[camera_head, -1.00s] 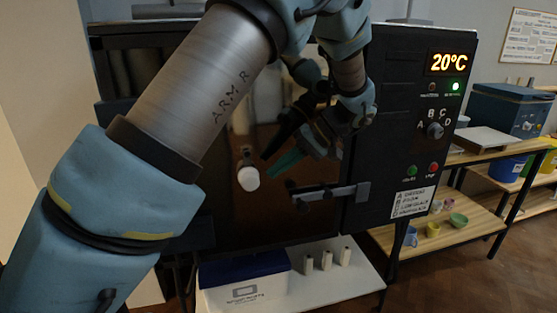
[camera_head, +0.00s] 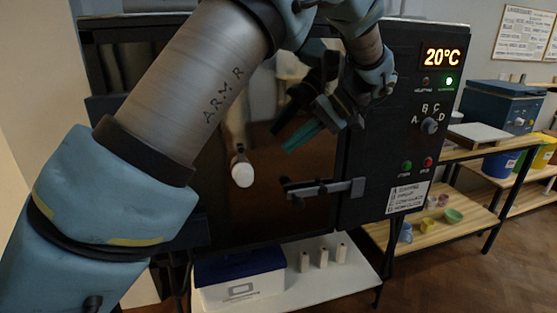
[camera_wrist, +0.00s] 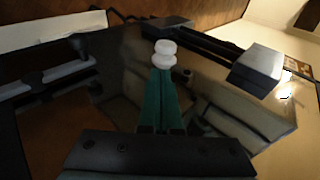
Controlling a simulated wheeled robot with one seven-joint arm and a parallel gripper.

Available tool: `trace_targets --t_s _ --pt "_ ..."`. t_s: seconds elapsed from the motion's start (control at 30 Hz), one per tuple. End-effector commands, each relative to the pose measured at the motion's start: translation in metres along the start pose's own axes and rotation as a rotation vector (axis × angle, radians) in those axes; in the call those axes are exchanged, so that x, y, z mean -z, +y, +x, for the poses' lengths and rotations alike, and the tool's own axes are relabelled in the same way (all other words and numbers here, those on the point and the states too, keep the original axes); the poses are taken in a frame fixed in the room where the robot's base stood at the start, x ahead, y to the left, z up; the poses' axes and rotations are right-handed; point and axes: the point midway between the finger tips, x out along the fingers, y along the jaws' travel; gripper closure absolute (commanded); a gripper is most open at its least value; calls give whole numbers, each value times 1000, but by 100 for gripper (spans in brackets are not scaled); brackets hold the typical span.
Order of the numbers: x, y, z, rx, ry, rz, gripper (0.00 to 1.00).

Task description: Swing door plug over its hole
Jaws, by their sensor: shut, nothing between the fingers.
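The kiln door (camera_head: 300,205) is a dark, glossy panel on the front of the kiln. The door plug (camera_head: 242,172) is a white round knob on the left part of the door. In the wrist view a white plug (camera_wrist: 165,52) shows just beyond my fingertips, with a reflection blurring the door around it. My gripper (camera_head: 282,160) has teal fingers, shut and empty. In the head view it sits right of the plug and slightly above it, apart from it. In the wrist view my gripper (camera_wrist: 160,78) points toward the plug. I cannot make out the hole.
A grey latch bar (camera_head: 325,190) crosses the door's right edge, below my gripper. A control panel (camera_head: 430,120) reading 20°C is at the right. A white shelf (camera_head: 335,280) below carries a blue-lidded box (camera_head: 240,278) and several small white posts. Wooden shelves (camera_head: 450,225) stand further right.

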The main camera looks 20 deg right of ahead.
Motion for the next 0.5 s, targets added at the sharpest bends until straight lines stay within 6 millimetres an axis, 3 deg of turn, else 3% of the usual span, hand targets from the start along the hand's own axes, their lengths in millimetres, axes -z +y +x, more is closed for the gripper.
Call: trace_targets --t_s 0.2,0.5 --pt "0 2 -33 -1 1 -1 100" --pt "0 0 -44 1 -2 0 100"
